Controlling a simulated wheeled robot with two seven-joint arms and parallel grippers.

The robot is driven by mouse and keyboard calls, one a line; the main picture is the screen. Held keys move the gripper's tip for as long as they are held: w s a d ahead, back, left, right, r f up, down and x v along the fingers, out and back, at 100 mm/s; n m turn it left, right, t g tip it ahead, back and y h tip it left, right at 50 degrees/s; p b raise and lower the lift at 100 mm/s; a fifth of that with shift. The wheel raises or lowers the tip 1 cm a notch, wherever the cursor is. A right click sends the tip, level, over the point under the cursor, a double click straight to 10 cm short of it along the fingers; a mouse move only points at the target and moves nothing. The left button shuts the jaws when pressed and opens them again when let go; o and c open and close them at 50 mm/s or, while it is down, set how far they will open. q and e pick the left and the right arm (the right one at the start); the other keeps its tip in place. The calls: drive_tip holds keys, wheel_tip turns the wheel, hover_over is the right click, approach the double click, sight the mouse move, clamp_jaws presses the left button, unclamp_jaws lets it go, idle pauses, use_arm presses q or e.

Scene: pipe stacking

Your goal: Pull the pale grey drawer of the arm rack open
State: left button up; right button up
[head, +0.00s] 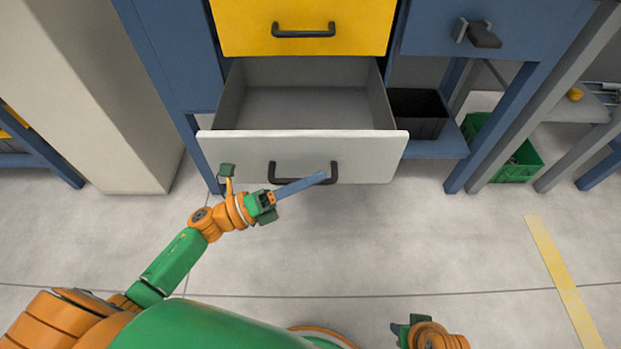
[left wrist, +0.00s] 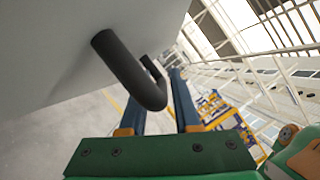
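The pale grey drawer (head: 222,153) is pulled out of the blue rack, and its inside shows empty. Its black handle (head: 273,172) is on the front panel; it also shows close up in the left wrist view (left wrist: 125,70). My left gripper (head: 321,178) is at the handle, with a blue finger crossing its right part in the head view. In the left wrist view its two blue fingers (left wrist: 160,85) stand apart, with the handle overlapping the left one; contact is unclear. My right gripper (head: 398,329) is partly in view at the bottom, its fingers not clear.
A closed yellow drawer (head: 350,30) is above. A black bin (head: 418,112) stands on the rack's lower shelf, right of the drawer. A green crate (head: 520,165) is on the floor further right. A beige column (head: 110,100) stands at left. The floor before the drawer is clear.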

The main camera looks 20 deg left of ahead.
use_arm(q)
drive_tip(key=shift+o, duration=0.7)
drive_tip(key=v, duration=0.7)
drive_tip(key=shift+s+a, duration=0.1)
